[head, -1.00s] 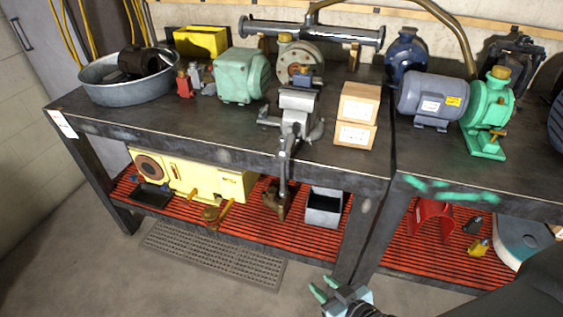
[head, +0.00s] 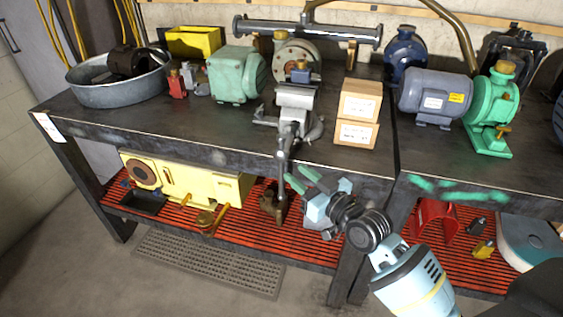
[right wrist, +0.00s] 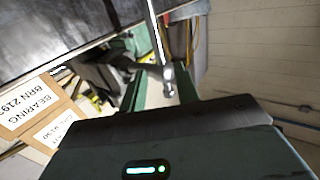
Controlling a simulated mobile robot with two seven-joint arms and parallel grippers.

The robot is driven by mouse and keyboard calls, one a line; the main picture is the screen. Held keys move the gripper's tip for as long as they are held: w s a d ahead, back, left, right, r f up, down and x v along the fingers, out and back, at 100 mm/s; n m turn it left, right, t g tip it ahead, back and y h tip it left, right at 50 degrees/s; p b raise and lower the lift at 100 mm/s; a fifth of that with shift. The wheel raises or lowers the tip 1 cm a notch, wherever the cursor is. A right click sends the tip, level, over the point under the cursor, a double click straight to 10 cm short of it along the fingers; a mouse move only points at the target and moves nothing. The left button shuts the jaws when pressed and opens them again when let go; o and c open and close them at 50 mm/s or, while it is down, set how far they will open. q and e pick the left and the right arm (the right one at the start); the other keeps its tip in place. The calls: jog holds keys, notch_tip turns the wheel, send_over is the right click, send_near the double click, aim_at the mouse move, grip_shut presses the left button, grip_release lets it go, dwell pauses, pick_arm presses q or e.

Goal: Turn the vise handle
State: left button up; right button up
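The grey vise (head: 297,103) is fixed at the front edge of the workbench. Its handle (head: 282,170), a thin metal bar, hangs down in front of the bench edge. My right gripper (head: 299,178) is just right of the handle's lower part, with its green fingers spread and pointing toward it. In the right wrist view the handle (right wrist: 157,35) comes down from the top, and its knobbed end shows between the two open fingers (right wrist: 160,72). I cannot tell how deep the bar lies between them; nothing is gripped. My left gripper is out of view.
Two stacked cardboard boxes (head: 358,112) stand right of the vise. A green motor (head: 237,75) is to its left, and a grey motor (head: 436,97) is farther right. The lower red slatted shelf (head: 262,228) holds a yellow machine (head: 188,182). A floor grate (head: 207,262) lies in front.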

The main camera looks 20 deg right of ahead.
aim_at(282, 162)
jog(key=shift+x, duration=3.4)
grip_shut()
